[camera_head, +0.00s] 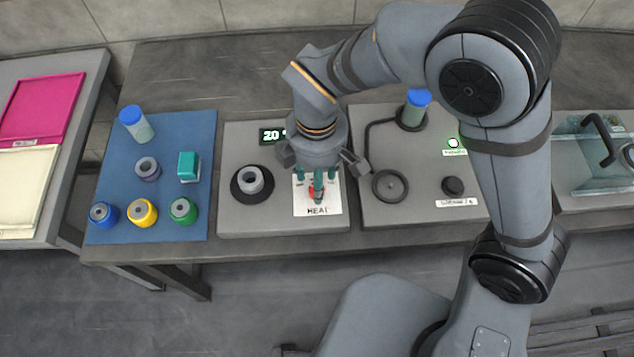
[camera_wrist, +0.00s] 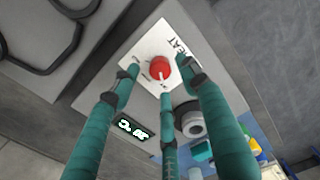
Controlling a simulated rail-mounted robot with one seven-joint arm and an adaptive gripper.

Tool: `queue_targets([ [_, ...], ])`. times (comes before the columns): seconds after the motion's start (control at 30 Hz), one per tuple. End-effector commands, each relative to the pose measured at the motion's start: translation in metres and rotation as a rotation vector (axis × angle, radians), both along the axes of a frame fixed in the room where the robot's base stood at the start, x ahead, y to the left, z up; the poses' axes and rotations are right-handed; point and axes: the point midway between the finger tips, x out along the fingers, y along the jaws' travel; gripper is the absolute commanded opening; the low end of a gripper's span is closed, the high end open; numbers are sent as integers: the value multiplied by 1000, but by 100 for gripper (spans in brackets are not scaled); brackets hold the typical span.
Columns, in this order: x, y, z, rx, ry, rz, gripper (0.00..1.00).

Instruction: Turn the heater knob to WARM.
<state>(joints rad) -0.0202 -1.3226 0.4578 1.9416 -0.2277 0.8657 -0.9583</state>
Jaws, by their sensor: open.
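The red heater knob (camera_head: 313,195) sits on a white plate (camera_head: 328,206) marked HEAT on a grey unit. In the wrist view the knob (camera_wrist: 159,67) is round and red, with a pale pointer line towards the lower edge of the picture. My gripper (camera_head: 316,181) points down over the plate. Its teal fingers (camera_wrist: 160,76) are open, with tips spread around the knob; I cannot tell whether they touch it. A small display (camera_head: 270,136) reading 20 is on the same unit, partly hidden by my gripper. The small markings around the knob are too small to read.
A grey ring on a black base (camera_head: 252,181) stands just left of the plate. A blue mat (camera_head: 118,178) with several jars and lids lies further left. On the right, another unit (camera_head: 425,201) carries a blue-capped vial (camera_head: 416,108) and a black knob (camera_head: 453,186).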

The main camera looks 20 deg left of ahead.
Motion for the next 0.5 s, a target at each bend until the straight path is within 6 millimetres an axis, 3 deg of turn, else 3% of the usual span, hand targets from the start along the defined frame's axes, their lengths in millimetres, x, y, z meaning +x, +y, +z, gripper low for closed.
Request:
queue_targets([
  [0.2,0,0,-26,0,1,0,45],
  [0.5,0,0,-30,2,0,1,45],
])
